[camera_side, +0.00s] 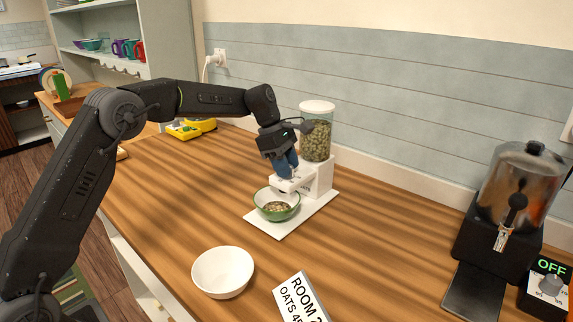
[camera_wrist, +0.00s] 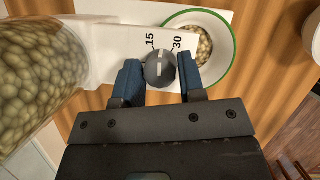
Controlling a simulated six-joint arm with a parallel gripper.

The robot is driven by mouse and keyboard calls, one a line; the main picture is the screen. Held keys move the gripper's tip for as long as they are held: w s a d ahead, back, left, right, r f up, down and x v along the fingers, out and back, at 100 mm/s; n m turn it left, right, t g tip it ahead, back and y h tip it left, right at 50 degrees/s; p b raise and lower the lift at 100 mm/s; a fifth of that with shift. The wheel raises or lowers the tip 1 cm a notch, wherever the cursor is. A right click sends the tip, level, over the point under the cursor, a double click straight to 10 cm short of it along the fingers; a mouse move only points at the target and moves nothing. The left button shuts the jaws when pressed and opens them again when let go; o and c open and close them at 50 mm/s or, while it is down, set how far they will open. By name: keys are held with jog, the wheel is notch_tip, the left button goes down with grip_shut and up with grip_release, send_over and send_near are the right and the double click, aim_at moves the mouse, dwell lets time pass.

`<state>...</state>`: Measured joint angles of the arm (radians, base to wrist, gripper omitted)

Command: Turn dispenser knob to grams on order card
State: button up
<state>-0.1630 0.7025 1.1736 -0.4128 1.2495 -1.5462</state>
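The white dispenser (camera_side: 319,178) has a clear hopper (camera_side: 317,140) of greenish pellets, large at left in the wrist view (camera_wrist: 35,75). Its round grey knob (camera_wrist: 160,70) has a white stripe lying roughly upright in the wrist view, between printed 15 and 30; other marks are hidden. My gripper (camera_wrist: 160,72) has its blue fingers against both sides of the knob. In the side view my gripper (camera_side: 285,165) hides the knob.
A green-rimmed bowl (camera_side: 267,205) with some pellets stands under the spout on the white base. An empty white bowl (camera_side: 222,272) stands in front. A dark machine (camera_side: 500,225) with an "OFF" display box (camera_side: 547,285) is at right. The counter between is clear.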

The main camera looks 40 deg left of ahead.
jog(key=c, duration=0.5)
jog(key=m+g, duration=0.1)
jog(key=m, duration=0.3)
jog(key=shift+w+m+g, duration=0.1)
jog(key=shift+m+g, duration=0.2)
jog(key=shift+g, duration=0.1)
jog(key=shift+m+g, duration=0.8)
jog(key=shift+m, duration=1.5)
jog(key=shift+r, duration=0.1)
jog(key=o, duration=0.9)
jog(key=shift+o, duration=0.2)
